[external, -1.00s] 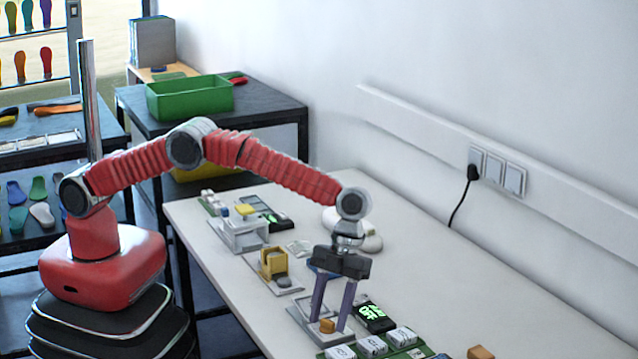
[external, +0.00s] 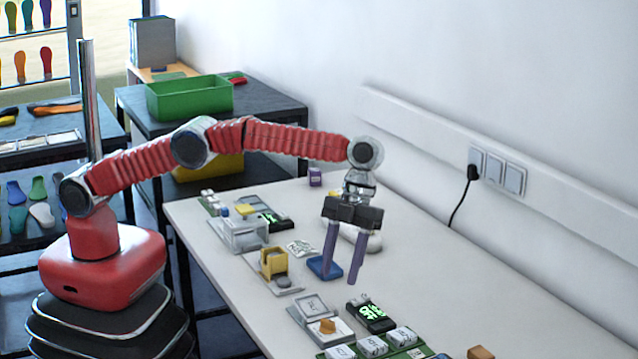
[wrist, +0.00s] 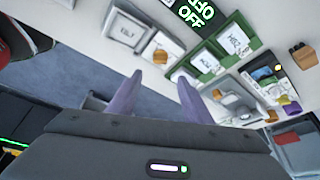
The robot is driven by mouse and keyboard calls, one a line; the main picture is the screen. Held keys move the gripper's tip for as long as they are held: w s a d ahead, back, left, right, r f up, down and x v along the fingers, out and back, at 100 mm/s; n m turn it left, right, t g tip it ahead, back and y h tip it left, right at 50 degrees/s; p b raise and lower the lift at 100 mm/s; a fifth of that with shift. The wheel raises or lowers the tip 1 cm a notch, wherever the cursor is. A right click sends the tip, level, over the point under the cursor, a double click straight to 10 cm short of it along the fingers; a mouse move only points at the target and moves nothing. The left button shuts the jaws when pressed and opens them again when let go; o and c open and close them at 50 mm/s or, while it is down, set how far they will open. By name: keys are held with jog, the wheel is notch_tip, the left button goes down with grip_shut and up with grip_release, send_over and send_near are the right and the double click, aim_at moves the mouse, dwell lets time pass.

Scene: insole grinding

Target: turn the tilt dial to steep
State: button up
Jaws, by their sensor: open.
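I cannot read which setting the dial points to. My gripper (external: 340,274) is open and empty, fingers pointing down, above and behind the dial and apart from it. Its two purple fingers also show in the wrist view (wrist: 160,86).
A dark display with green characters (external: 372,315) stands right of the dial. A green board with white blocks (external: 402,337) lies in front. A blue block (external: 324,267) is by my left finger. A yellow holder (external: 273,262) stands farther left.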

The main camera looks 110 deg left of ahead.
jog(key=shift+v, duration=1.3)
jog(key=s+a+f+n+y, duration=0.1)
jog(key=s+f+n, duration=0.15)
jog(key=n, duration=0.35)
jog(key=s+a+f+n, duration=0.1)
jog(key=a+f+n, duration=0.15)
jog(key=n, duration=0.35)
jog(key=s+a+r+n+t+y, duration=0.1)
jog(key=s+r+n+t, duration=0.1)
jog(key=s, duration=1.2)
jog(key=s+a+r+n+t+y, duration=0.1)
jog(key=s+r+n, duration=0.3)
jog(key=s, duration=1)
jog(key=s+a+r+n+t+y, duration=0.1)
jog(key=s+r+n+t, duration=0.2)
jog(key=s+r, duration=0.5)
jog(key=shift+s+t, duration=0.4)
jog(key=shift+s, duration=3.1)
